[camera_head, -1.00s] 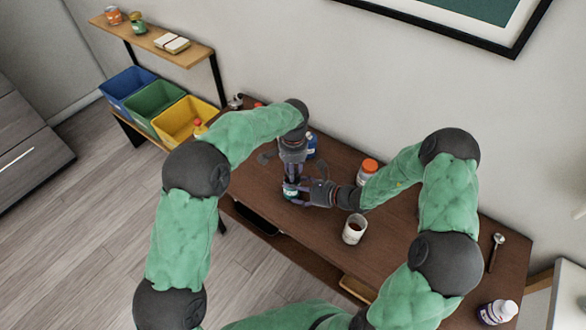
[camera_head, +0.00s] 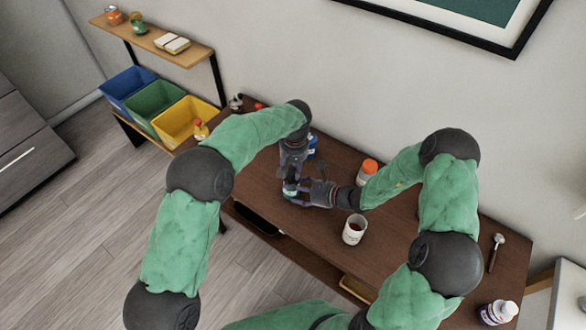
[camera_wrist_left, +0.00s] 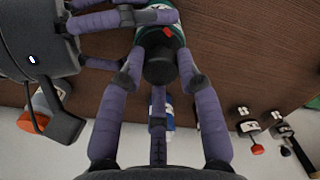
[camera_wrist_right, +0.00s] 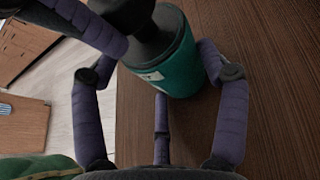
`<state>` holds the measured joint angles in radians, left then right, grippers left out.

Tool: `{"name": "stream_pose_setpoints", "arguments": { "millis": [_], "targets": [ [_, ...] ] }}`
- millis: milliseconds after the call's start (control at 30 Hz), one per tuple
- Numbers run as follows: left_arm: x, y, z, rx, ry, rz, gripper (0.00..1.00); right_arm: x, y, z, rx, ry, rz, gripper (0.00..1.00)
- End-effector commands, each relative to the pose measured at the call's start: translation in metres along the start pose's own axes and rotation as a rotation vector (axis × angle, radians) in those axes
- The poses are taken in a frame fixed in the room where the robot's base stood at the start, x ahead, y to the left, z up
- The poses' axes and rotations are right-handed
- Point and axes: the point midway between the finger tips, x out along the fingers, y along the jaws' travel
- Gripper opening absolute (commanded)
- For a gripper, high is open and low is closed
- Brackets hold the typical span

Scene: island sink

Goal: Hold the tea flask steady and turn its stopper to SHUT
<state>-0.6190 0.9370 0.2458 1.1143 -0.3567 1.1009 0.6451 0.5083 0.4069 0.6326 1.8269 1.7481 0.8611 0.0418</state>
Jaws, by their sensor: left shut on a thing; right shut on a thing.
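The tea flask (camera_wrist_right: 172,62) has a teal body with a pale label and a black stopper (camera_wrist_left: 158,68). It stands on the brown table, mostly hidden by my grippers in the head view. My right gripper (camera_head: 302,192) is shut on the flask body, its fingers on both sides of it in the right wrist view. My left gripper (camera_head: 290,180) comes from above and is shut on the stopper. A small red mark (camera_wrist_left: 168,32) shows near the stopper in the left wrist view. I cannot read any SHUT lettering.
A white mug (camera_head: 355,230) stands right of the flask, an orange-lidded jar (camera_head: 367,172) behind it. A blue container (camera_head: 313,147) is behind my left gripper. A metal spoon-like tool (camera_head: 496,251) and a white bottle (camera_head: 497,311) are at the right. Bins (camera_head: 182,122) stand left.

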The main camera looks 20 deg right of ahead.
Motion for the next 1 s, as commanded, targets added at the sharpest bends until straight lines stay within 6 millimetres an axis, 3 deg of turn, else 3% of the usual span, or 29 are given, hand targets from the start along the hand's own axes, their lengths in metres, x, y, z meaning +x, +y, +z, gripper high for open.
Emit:
{"name": "stream_pose_setpoints", "arguments": {
  "millis": [33,667,700,733,767,1000],
  "targets": [
    [-0.0003,-0.0001,-0.0035,-0.015,0.011,0.003,0.02,0.0014,0.0083,-0.0022,0.004,0.001,0.016,0.38],
    [-0.0004,-0.0009,-0.0038,-0.059,0.011,0.0,0.02,0.0012,0.0081,-0.0026,0.005,0.002,0.016,0.38],
    [-0.0004,-0.0009,-0.0039,-0.059,0.011,0.0,0.46,0.0011,0.008,-0.0026,0.005,0.002,0.015,0.38],
    [-0.0004,-0.0009,-0.0038,-0.058,0.011,0.0,0.54,0.0011,0.0079,-0.0027,0.005,0.002,0.015,0.38],
    [-0.0004,-0.0009,-0.0036,-0.058,0.01,0.0,0.58,0.0011,0.0076,-0.0028,0.005,0.003,0.014,0.38],
    [-0.0001,-0.0005,-0.0018,-0.057,0.005,-0.002,0.58,0.0006,0.0048,-0.003,0.006,0.004,0.009,0.37]
  ]
}}
